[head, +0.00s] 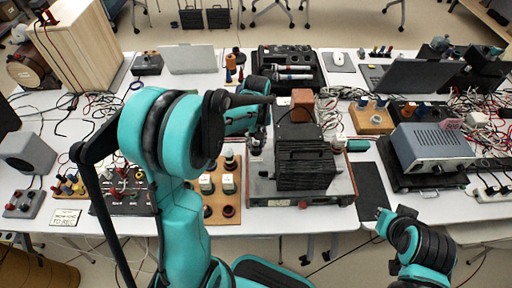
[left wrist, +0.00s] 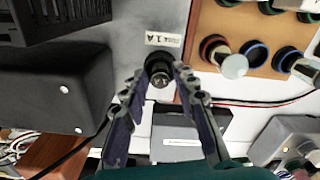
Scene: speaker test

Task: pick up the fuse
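The fuse (left wrist: 160,72) is a short dark cylinder with a pale marking on its end, seated on a grey surface beside a "FUSE 1A" label (left wrist: 167,40) in the left wrist view. My left gripper (left wrist: 160,80) is open, with one finger on each side of the fuse. Whether either fingertip touches it is unclear. In the head view my left gripper (head: 258,138) is over the left part of the grey amplifier chassis (head: 285,201), and the fuse is too small to make out there. My right arm shows at the lower right; its fingers are unclear.
A black finned block (head: 303,165) stands on the chassis, right of my left gripper. A wooden board with round sockets and pale plugs (head: 222,187) lies close on the left. A grey power supply (head: 432,147) and cables crowd the right table.

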